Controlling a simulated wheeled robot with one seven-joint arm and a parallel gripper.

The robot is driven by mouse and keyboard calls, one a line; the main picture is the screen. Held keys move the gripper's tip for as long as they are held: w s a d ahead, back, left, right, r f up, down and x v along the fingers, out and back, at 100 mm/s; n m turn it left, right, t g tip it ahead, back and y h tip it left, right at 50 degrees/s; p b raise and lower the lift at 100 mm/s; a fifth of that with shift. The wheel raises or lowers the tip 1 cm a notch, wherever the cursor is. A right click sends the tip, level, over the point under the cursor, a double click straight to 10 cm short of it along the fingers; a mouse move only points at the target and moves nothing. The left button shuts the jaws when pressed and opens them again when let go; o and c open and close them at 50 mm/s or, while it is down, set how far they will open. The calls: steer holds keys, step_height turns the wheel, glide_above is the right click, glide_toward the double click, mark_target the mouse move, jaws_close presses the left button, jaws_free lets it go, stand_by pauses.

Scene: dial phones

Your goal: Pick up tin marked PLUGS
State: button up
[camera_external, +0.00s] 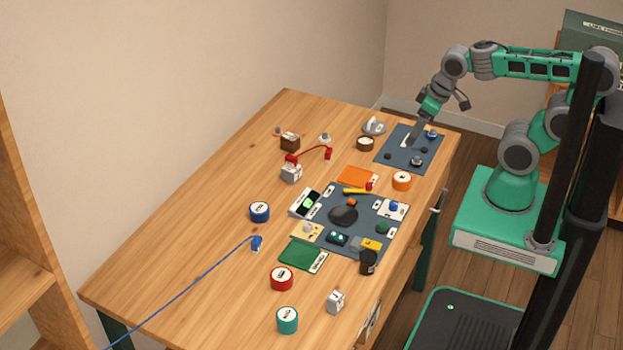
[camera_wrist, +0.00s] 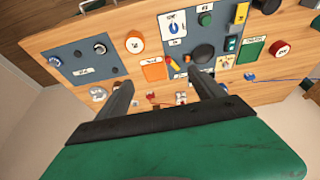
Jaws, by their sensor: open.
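Several round tins with white labels stand on the wooden table, and I cannot read which one says PLUGS. They are an orange tin (camera_external: 401,181), a blue tin (camera_external: 260,212), a red tin (camera_external: 281,279) and a teal tin (camera_external: 287,320). A small brown round container (camera_external: 366,143) stands farther back. In the wrist view the orange tin (camera_wrist: 134,42) and the red tin (camera_wrist: 279,48) show with blurred labels. My gripper (camera_external: 411,137) is over the dark mat at the table's far end, apart from the tins. Its fingers (camera_wrist: 162,82) are open and empty in the wrist view.
The dark far mat (camera_external: 398,164) holds small knobs. A central dark panel (camera_external: 325,214) is crowded with parts. A red cable (camera_external: 313,148), a blue cable (camera_external: 190,287) and a black cup (camera_external: 368,262) lie or stand around. The table's left side is mostly clear.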

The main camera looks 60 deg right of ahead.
steer(key=w+a+f+n+t+y+b, duration=0.1)
steer(key=w+a+f+n+y+b, duration=0.15)
steer(key=w+a+f+b, duration=0.55)
steer(key=w+a+f+n+t+y+b, duration=0.2)
steer(key=w+a+f+n, duration=0.15)
steer(key=w, duration=0.75)
steer(key=n+t+y+b, duration=0.2)
steer(key=n+y+b, duration=0.1)
steer(key=y+b, duration=0.25)
glide_toward(261, 208)
steer(key=shift+w+a+f+h, duration=0.3)
steer(key=shift+w+a+f, duration=0.05)
steer(key=shift+f, duration=0.1)
steer(key=shift+t, duration=0.3)
steer(key=p+x, duration=0.1)
steer(key=x, duration=0.6)
steer(key=shift+w+a, duration=0.2)
steer(key=shift+a, duration=0.25)
steer(key=shift+r, duration=0.1)
steer(key=shift+c, duration=0.6)
steer(key=c, duration=1.3)
steer(key=shift+c, duration=0.5)
steer(key=shift+r, duration=0.15)
